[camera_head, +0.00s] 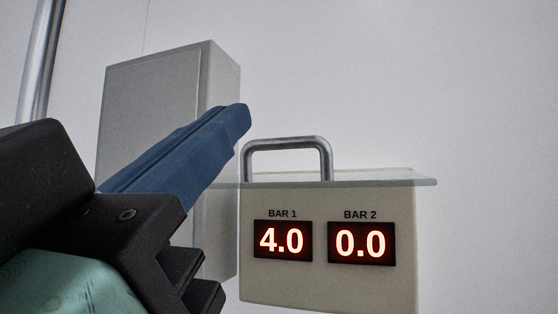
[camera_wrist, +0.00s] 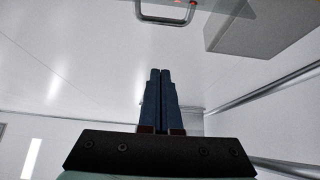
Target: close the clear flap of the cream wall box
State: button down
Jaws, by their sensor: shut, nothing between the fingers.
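The cream wall box (camera_head: 330,283) is right of centre in the head view, with red readouts of 4.0 under BAR 1 and 0.0 under BAR 2. Its clear flap (camera_head: 395,180) is raised, sticking out roughly level from the top edge and seen nearly edge-on. A metal handle (camera_head: 290,144) stands up from the flap. It also shows in the wrist view (camera_wrist: 168,18), at the top edge. My gripper (camera_head: 244,118) has its blue fingers together and empty, their tips up and left of the handle. In the wrist view, a gap separates the fingertips (camera_wrist: 160,72) from the handle.
A grey cabinet (camera_head: 150,105) is on the wall behind my fingers, left of the cream box. A vertical metal pipe (camera_head: 40,60) is at the far left. The wall above and right of the cream box is bare.

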jog(key=p+x, duration=0.6)
jog(key=x, duration=0.4)
jog(key=shift+w+d+f+b, duration=0.1)
jog(key=shift+w+f+b, duration=0.1)
jog(key=shift+f+b, duration=0.45)
jog(key=shift+w+f+b, duration=0.2)
jog(key=shift+f+b, duration=0.45)
jog(key=shift+b, duration=0.05)
jog(key=shift+w+d+f+b, duration=0.1)
jog(key=shift+w+f+b, duration=0.1)
jog(key=shift+f+b, duration=0.45)
